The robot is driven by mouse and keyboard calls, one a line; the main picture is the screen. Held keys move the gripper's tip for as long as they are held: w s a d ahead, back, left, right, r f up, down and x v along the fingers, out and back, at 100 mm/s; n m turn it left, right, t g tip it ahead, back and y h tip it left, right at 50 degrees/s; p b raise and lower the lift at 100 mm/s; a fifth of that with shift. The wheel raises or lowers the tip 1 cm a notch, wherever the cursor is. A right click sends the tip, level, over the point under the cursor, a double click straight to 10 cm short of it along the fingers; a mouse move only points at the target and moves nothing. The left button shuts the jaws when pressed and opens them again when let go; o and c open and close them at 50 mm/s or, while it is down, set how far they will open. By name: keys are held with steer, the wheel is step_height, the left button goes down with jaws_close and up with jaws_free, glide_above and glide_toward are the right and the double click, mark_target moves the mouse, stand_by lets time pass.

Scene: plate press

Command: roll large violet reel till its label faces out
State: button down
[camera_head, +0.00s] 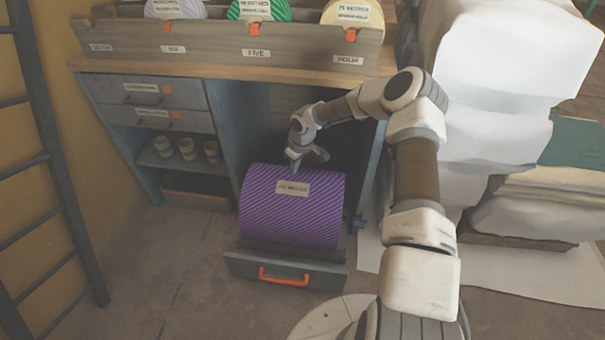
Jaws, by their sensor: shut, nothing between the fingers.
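The large violet reel (290,219) lies on its side in a low grey cradle or drawer with an orange handle (284,276), under the desk front. It has diagonal stripes. Its pale label (292,188) shows on the upper front of the curved surface, turned up and toward the camera; its print is too small to read surely. My gripper (296,170) is shut and empty, pointing down just above the top of the reel, behind the label. I cannot tell whether the fingertips touch the reel.
A wooden rack (215,47) on the desk holds several smaller reels. Drawers (150,93) and a shelf with small cups (188,149) stand to the left. A dark ladder (52,150) is at far left. White stacked sheets (495,110) crowd the right. The floor (165,265) at front left is clear.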

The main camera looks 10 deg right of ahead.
mark_target(291, 193)
steer(key=shift+f, duration=0.15)
stand_by(0.5)
steer(key=shift+f+b, duration=0.85)
steer(key=shift+f, duration=1.15)
steer(key=shift+s, duration=0.1)
steer(key=shift+s+a+p, duration=0.3)
steer(key=shift+s, duration=0.35)
steer(key=shift+s+a+f, duration=0.1)
steer(key=shift+s, duration=0.2)
steer(key=shift+s+a+f, duration=0.15)
steer(key=shift+s+a, duration=0.05)
steer(key=shift+s, duration=0.25)
steer(key=shift+s+a+f, duration=0.1)
steer(key=shift+s+a, duration=0.05)
steer(key=shift+s, duration=0.4)
